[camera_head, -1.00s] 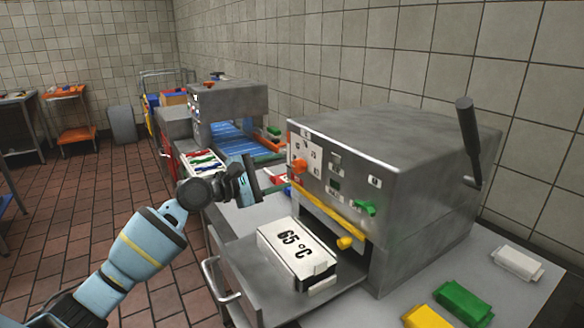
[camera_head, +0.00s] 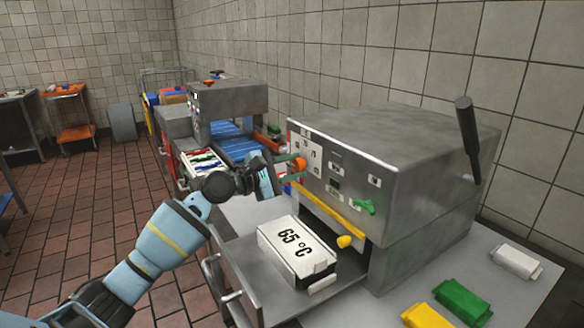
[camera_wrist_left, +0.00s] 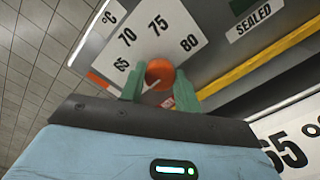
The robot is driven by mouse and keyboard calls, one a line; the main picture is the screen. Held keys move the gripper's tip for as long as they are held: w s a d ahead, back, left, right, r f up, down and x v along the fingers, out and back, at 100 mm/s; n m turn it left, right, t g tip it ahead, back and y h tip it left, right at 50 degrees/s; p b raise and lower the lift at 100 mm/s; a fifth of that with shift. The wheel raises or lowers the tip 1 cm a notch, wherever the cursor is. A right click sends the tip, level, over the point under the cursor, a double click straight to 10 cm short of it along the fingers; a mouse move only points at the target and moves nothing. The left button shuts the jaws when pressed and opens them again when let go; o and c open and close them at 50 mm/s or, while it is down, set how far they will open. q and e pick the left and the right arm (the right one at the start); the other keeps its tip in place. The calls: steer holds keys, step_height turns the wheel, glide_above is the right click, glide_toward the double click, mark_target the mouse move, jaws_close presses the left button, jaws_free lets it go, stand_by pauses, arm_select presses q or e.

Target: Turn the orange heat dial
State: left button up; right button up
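The orange heat dial (camera_head: 299,164) is on the left part of the steel machine's front panel. In the left wrist view the dial (camera_wrist_left: 160,74) sits beside a white scale marked 65, 70, 75 and 80. My left gripper (camera_head: 291,170) is at the dial, its green fingers pointing at the panel. In the left wrist view the fingers (camera_wrist_left: 159,84) stand apart, one on each side of the dial. I cannot tell whether they touch it. My right gripper is not in view.
A white block marked 65 °C (camera_head: 290,248) lies on the pulled-out tray (camera_head: 245,262) below the panel. A yellow bar (camera_head: 325,212) and a green knob (camera_head: 364,206) are close by. A dark lever (camera_head: 467,135) stands at the right. Coloured blocks lie on the table.

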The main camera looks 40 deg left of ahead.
arm_select(q)
steer(key=shift+c, duration=1.2)
steer(key=shift+m, duration=0.3)
steer(key=m, duration=0.2)
steer(key=shift+m, duration=0.3)
steer(key=m+b, duration=0.1)
steer(key=m, duration=0.2)
steer(key=shift+f+m, duration=0.1)
steer(key=shift+m, duration=0.8)
steer(key=shift+m+b, duration=0.3)
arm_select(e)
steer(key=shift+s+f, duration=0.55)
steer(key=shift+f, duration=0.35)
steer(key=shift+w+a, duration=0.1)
